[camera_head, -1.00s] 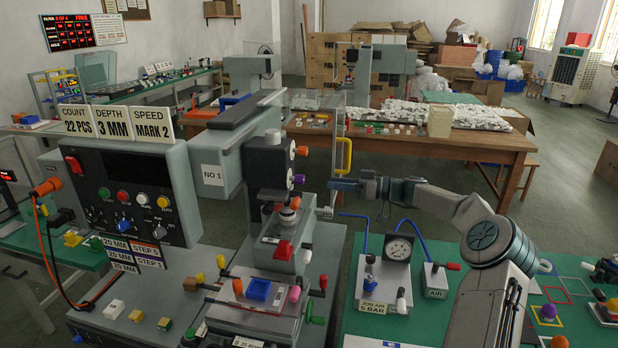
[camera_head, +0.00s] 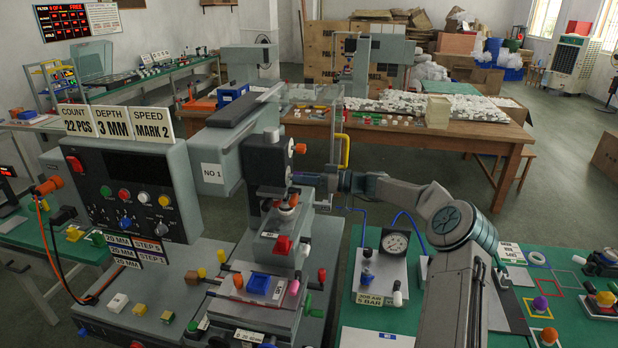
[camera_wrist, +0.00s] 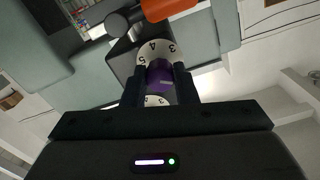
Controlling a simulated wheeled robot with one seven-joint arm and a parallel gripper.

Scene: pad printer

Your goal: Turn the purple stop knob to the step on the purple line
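The purple stop knob (camera_wrist: 160,76) sits between my gripper's (camera_wrist: 161,78) two dark fingers in the wrist view. No clear gap shows beside it, but I cannot tell whether the fingers grip it or only flank it. A white numbered dial (camera_wrist: 158,50) lies around the knob; 5, 4 and 3 show above it, and figures below are partly hidden. In the head view my gripper (camera_head: 300,180) reaches the right side of the printer head, covering the knob. The step sign (camera_head: 148,248) hangs below the control panel; its lines' colours and smallest text are hard to read.
An orange knob (camera_wrist: 166,8) is just beyond the dial, close to my fingers; it also shows in the head view (camera_head: 300,148). A yellow handle (camera_head: 344,150) and clear guard stand close behind my gripper. A pressure gauge (camera_head: 395,243) stands below my arm.

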